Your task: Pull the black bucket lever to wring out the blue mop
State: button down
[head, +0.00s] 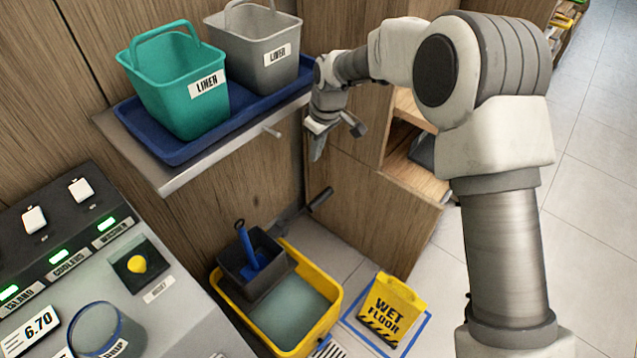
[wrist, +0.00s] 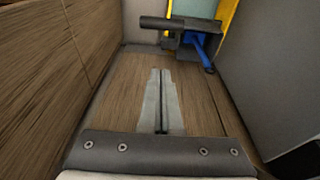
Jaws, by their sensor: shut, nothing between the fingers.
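The yellow mop bucket (head: 333,296) stands on the floor in the head view, with greyish water in it. A dark wringer (head: 262,283) sits at its left end, with the blue mop (head: 246,246) standing in it. The black bucket lever (head: 320,198) sticks up and right from behind the wringer. In the wrist view the lever (wrist: 180,22) lies across the top, beyond the fingertips, with the blue mop (wrist: 201,50) just right of it. My gripper (head: 316,155) is above the lever and apart from it. Its fingers (wrist: 161,72) are together and empty.
A shelf (head: 180,183) with a blue tray holding a green bucket (head: 165,95) and a grey bucket (head: 245,60) is left of my gripper. A wooden cabinet (head: 370,195) stands behind. A yellow wet-floor sign (head: 390,305) is right of the mop bucket. A control counter (head: 190,310) is at left.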

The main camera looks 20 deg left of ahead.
jog(key=f+b, duration=0.1)
jog(key=f, duration=0.7)
jog(key=f+b, duration=0.1)
jog(key=f, duration=0.3)
jog(key=shift+w+a+b, duration=0.1)
jog(key=shift+a+b, duration=0.15)
jog(key=shift+b, duration=0.1)
jog(key=shift+d+f, duration=0.4)
jog(key=shift+f, duration=0.15)
